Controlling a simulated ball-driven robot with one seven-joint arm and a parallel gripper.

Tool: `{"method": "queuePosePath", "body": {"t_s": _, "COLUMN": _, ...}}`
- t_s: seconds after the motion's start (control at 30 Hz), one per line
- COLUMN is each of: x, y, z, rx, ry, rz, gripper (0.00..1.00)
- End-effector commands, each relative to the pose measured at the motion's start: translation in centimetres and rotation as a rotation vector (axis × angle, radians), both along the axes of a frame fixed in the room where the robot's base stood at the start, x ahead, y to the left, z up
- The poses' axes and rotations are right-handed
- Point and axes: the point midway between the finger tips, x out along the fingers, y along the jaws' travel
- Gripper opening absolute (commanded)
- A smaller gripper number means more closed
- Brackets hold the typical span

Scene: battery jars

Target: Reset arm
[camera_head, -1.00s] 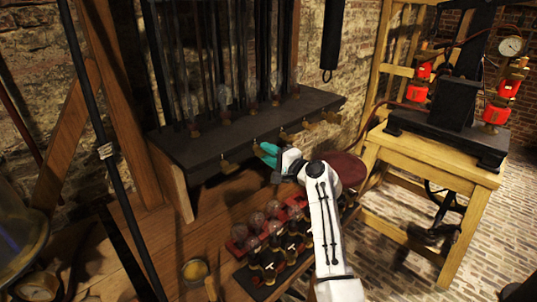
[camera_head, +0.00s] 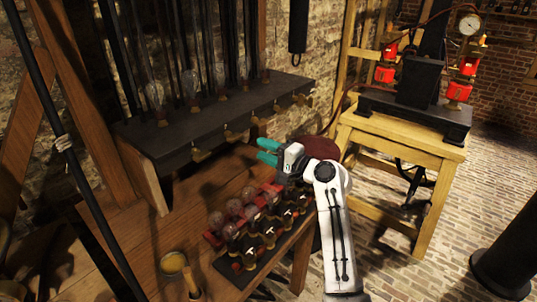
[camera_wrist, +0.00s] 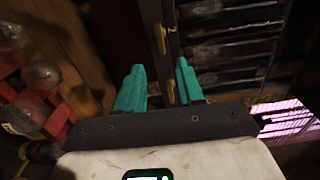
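My gripper (camera_head: 266,151) has two teal fingers and is on the end of my white arm, in front of the black shelf (camera_head: 200,118) and above the wooden bench. In the wrist view my gripper (camera_wrist: 160,88) has its fingers apart with nothing between them. Brass switch handles (camera_head: 236,135) hang along the shelf's front edge; brass pieces also show just beyond the fingertips in the wrist view (camera_wrist: 159,38). Whether the fingers touch any of them I cannot tell, but they look apart from them.
Glass bulbs (camera_head: 234,207) in a red holder and a dark rack (camera_head: 262,245) of jars stand on the bench (camera_head: 150,240), below left of my gripper. A wooden table (camera_head: 400,143) with a black press and gauge (camera_head: 470,24) stands at the right. Brick floor between is open.

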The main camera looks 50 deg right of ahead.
Motion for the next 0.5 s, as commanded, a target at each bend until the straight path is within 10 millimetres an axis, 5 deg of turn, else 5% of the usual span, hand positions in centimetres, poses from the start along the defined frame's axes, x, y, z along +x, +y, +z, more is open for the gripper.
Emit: {"method": "queuePosePath", "body": {"t_s": 0.5, "x": -0.88, "y": 0.0, "z": 0.02, "rx": 0.001, "ry": 0.0, "rz": 0.001, "gripper": 0.37}}
